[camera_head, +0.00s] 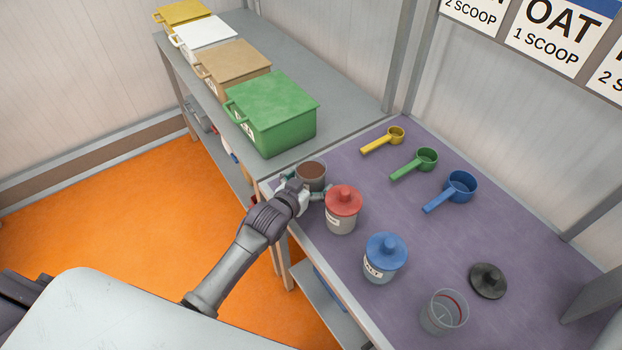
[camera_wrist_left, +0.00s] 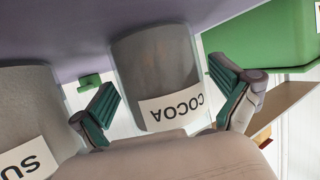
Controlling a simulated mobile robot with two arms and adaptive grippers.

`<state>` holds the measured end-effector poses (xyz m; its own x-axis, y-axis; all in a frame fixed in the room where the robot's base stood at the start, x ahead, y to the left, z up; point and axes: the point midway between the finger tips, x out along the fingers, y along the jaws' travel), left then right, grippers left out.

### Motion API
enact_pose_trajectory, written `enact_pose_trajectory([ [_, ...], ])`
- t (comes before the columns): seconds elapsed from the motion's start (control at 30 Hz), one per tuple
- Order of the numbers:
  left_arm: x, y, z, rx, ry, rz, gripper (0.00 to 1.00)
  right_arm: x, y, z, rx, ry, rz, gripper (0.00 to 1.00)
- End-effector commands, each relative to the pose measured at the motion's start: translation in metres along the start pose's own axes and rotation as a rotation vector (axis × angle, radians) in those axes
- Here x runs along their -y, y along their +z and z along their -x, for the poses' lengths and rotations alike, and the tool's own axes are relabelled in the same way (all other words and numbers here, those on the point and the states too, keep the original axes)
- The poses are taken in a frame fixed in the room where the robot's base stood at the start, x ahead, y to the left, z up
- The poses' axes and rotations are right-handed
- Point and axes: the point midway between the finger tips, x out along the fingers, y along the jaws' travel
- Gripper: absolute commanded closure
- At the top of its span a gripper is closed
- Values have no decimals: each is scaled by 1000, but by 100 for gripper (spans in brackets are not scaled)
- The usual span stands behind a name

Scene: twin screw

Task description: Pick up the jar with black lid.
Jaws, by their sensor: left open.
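No jar in view wears a black lid. A black lid (camera_head: 488,281) lies by itself on the purple mat. A lidless jar with brown contents (camera_head: 312,171) stands at the mat's near left corner; in the left wrist view this jar (camera_wrist_left: 155,65) has an upside-down COCOA label. My left gripper (camera_head: 308,190) is open at this jar, one finger to each side, with gaps visible in the left wrist view (camera_wrist_left: 170,105). A clear lidless jar (camera_head: 440,314) stands near the black lid. My right gripper is not in view.
A red-lidded jar (camera_head: 342,210) stands close beside the left gripper, and a blue-lidded jar (camera_head: 385,259) is farther along. Yellow (camera_head: 384,140), green (camera_head: 415,163) and blue (camera_head: 451,191) scoops lie behind. A green box (camera_head: 272,112) stands on the grey shelf to the left.

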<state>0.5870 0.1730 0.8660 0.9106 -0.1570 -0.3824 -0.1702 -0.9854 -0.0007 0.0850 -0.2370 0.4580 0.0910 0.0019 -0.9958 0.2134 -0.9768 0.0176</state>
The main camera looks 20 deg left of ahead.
Motion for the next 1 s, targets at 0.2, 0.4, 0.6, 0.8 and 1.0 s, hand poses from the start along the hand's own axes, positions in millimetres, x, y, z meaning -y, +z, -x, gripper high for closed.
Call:
enact_pose_trajectory([
  [0.2, 0, 1, -9, 0, 0, 0, 0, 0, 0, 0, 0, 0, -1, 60],
  [0.4, 0, 1, -8, 1, 0, 0, 13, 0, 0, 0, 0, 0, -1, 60],
  [0.6, 0, 1, -8, 1, 0, 1, 47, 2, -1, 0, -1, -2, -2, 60],
  [0.8, 0, 0, -8, -2, 0, 0, 65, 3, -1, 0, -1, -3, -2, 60],
  [1.0, 0, -4, -7, -3, 0, 0, 65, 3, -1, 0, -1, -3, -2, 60],
])
